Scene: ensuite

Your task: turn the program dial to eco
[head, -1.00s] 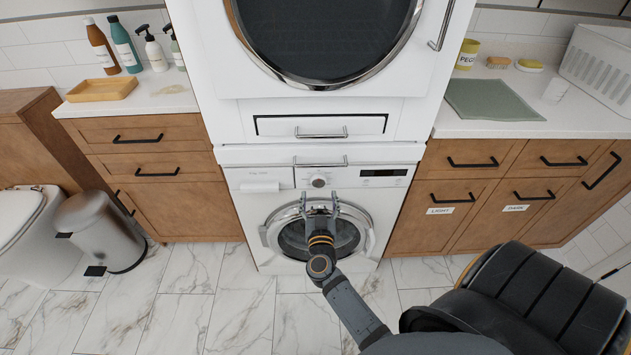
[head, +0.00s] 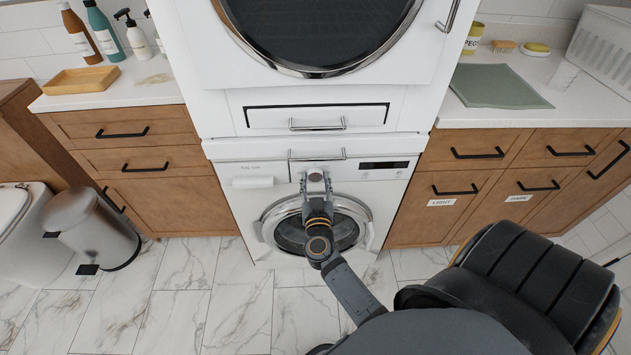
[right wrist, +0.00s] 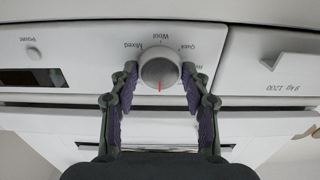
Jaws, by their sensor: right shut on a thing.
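The program dial (right wrist: 160,68) is a round silvery knob on the white washing machine (head: 232,175). In the right wrist view, which is upside down, its red mark points to the bottom of the picture. The labels Mixed, Wool and Quick show around its upper side; another label at its right is partly hidden, and I cannot read an eco label. My right gripper (right wrist: 160,86) has its fingers on both sides of the dial, shut on it. In the head view the right gripper (head: 316,180) covers most of the dial. My left gripper is not in view.
The machine's round door (head: 352,225) is below the gripper, behind my right arm. A drawer handle (head: 318,155) sits just above the dial. A dark display (head: 384,165) is to its right. Wooden cabinets (head: 150,205) flank the machine, and a metal bin (head: 85,225) stands left.

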